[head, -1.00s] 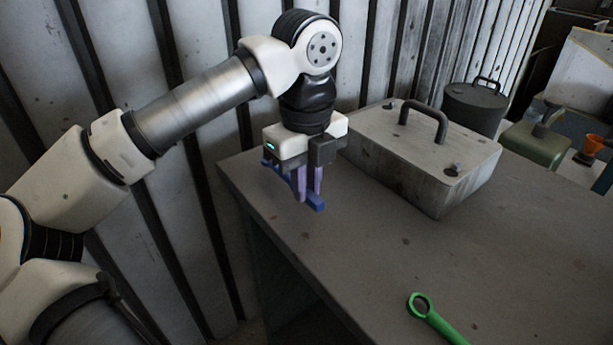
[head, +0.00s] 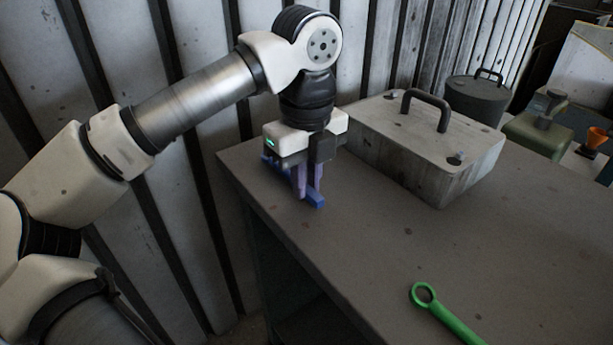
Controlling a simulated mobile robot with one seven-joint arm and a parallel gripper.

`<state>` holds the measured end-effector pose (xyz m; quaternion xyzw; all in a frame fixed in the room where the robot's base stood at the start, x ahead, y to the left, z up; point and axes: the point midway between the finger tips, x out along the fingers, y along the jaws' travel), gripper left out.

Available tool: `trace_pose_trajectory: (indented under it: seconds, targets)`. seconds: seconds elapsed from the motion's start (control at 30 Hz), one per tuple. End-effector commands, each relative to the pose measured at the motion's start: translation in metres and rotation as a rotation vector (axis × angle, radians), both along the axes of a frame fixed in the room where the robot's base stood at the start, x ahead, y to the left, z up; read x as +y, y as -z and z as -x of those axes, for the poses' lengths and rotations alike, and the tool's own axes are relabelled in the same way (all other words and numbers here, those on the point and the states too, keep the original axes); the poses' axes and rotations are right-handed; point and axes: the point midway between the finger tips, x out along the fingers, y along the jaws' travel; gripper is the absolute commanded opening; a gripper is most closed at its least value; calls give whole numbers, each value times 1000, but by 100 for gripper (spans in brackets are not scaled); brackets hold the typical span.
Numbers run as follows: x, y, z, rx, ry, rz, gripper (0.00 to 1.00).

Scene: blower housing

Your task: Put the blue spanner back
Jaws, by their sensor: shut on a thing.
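The blue spanner (head: 315,200) is at the far left corner of the grey bench, under my gripper (head: 308,190). My gripper points down with its purple fingers shut on the spanner's middle part. One end of the spanner shows in front of the fingers and the other shows behind them to the left. The fingers hide its middle. The spanner is at or close to the bench top; I cannot tell whether it touches.
A grey lidded box (head: 425,150) with a black handle stands just right of my gripper. A green spanner (head: 445,312) lies at the front of the bench (head: 370,240). A dark round pot (head: 475,100), a green container (head: 537,133) and an orange cup (head: 597,137) stand farther back.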

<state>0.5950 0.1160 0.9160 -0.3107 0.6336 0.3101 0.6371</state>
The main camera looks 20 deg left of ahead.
Motion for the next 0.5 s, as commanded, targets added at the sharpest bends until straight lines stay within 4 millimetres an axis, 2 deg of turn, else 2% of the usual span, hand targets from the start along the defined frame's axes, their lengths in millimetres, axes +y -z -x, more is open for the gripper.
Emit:
trace_pose_trajectory:
  seconds: [0.17,0.2,0.3,0.37,0.5]
  targets:
    - [0,5,0,0,0,0,0]
    - [0,3,0,0,0,0,19]
    - [0,3,0,0,0,0,32]
    - [0,3,0,0,0,0,39]
    - [0,3,0,0,0,0,39]
